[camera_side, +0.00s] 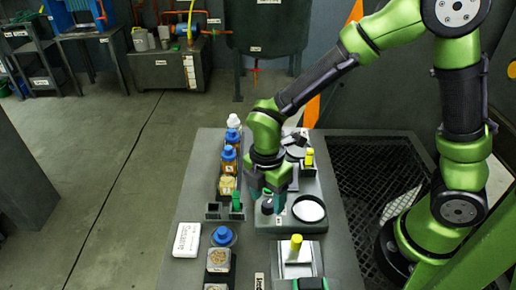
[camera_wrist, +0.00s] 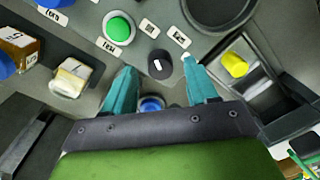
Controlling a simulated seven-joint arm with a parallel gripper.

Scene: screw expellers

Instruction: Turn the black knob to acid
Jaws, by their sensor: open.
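The black knob (camera_wrist: 160,66) with a white mark on its top sits on a grey panel (camera_wrist: 85,20) in the wrist view. It lies between and just beyond the fingertips of my gripper (camera_wrist: 158,64). The teal fingers are spread wide, and I see nothing held. I cannot tell whether either finger touches the knob. Small white labels (camera_wrist: 179,38) lie near the knob; I cannot read which says acid. In the side view my gripper (camera_side: 267,196) points down at the panel (camera_side: 262,224), and its fingers partly hide the knob.
A green button (camera_wrist: 119,28) is close to the knob. A round dish (camera_side: 308,209) is right of my gripper. Blue-capped bottles (camera_side: 229,155) line the table's left side. A blue round part (camera_wrist: 152,104) shows between my fingers.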

